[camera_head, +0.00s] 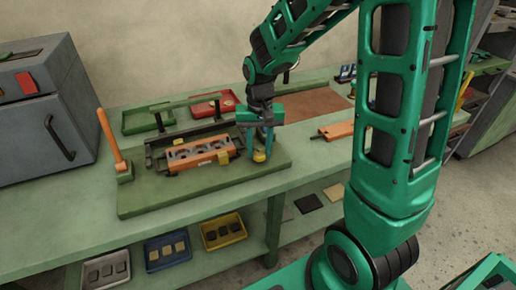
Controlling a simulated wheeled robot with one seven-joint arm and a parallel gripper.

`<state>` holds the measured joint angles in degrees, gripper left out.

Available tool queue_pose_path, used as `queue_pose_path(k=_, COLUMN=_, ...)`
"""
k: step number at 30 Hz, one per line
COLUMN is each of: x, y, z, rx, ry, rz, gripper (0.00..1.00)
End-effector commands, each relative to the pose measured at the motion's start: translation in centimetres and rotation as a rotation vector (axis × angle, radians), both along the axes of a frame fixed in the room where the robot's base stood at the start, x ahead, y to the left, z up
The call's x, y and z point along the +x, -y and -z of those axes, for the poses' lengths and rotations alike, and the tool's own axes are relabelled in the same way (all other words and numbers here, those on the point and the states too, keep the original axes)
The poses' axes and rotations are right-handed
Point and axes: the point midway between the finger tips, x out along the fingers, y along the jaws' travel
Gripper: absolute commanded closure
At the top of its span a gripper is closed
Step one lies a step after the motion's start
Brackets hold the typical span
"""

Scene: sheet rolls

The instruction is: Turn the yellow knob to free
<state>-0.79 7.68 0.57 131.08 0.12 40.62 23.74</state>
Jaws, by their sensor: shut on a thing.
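The yellow knob (259,156) sits near the right end of the green base plate (150,203) on the workbench. My gripper (260,145) points straight down over it, with its fingers around the knob and shut on it. The upper part of the knob is hidden between the fingers. To its left, an orange frame (200,153) with a grey perforated middle lies on the plate between dark rollers. Which way the knob is turned cannot be read at this size.
An orange-handled lever (108,138) stands upright at the plate's left end. A dark bar on posts (185,104) runs behind the orange frame. A green tray (147,118) and a red tray (213,105) lie at the back. A grey machine (45,105) stands at left.

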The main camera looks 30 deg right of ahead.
Motion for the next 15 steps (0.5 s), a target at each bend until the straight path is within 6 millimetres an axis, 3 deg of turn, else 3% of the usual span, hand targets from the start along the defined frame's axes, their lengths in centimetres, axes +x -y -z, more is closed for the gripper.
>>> queue_pose_path(k=15, x=0.42, y=-0.16, z=-0.22, rx=0.0, ry=0.011, rz=-0.453, gripper=0.9)
